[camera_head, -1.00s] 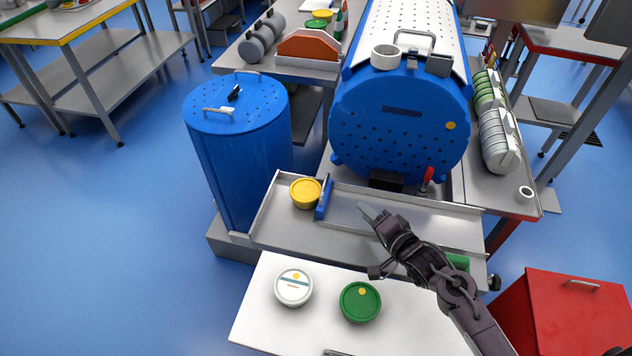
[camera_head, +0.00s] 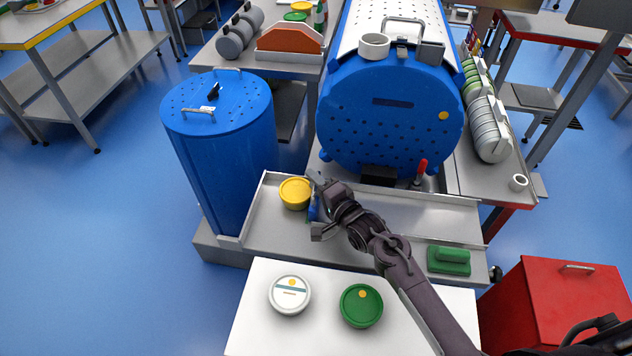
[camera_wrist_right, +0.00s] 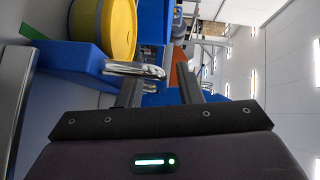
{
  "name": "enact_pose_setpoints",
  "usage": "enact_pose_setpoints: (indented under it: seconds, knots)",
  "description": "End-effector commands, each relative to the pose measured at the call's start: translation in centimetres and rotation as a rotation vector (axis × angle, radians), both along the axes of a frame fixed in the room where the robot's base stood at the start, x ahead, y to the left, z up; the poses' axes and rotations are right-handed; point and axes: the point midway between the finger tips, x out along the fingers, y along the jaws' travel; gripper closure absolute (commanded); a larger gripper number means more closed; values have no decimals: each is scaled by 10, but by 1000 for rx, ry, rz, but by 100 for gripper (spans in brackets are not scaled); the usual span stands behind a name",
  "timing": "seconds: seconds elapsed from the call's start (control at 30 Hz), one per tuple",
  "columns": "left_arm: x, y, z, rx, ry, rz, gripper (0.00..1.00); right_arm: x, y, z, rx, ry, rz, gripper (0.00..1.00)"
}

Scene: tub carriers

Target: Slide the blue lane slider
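The blue lane slider (camera_head: 313,208) is an upright blue piece in the metal tray, just right of the yellow tub (camera_head: 295,193). My right gripper (camera_head: 316,181) is at the slider's far end and partly hides it. In the right wrist view the slider (camera_wrist_right: 70,60) is a blue block at the upper left, with the yellow tub (camera_wrist_right: 105,25) beyond it. My left gripper is not in view.
White (camera_head: 290,294) and green (camera_head: 361,305) tubs stand on the front white table.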

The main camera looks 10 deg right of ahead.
Motion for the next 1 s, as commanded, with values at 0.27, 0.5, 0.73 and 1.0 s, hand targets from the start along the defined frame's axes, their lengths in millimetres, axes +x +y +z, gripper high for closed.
enact_pose_setpoints:
  seconds: [0.27,0.5,0.73,1.0]
  knots:
    - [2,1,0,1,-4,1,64,0,0,0,0,0,0,83]
    - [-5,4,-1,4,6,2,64,0,0,0,0,0,1,100]
    - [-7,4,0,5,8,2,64,-1,-1,0,0,1,1,100]
    - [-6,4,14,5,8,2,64,-14,-31,2,-4,4,0,100]
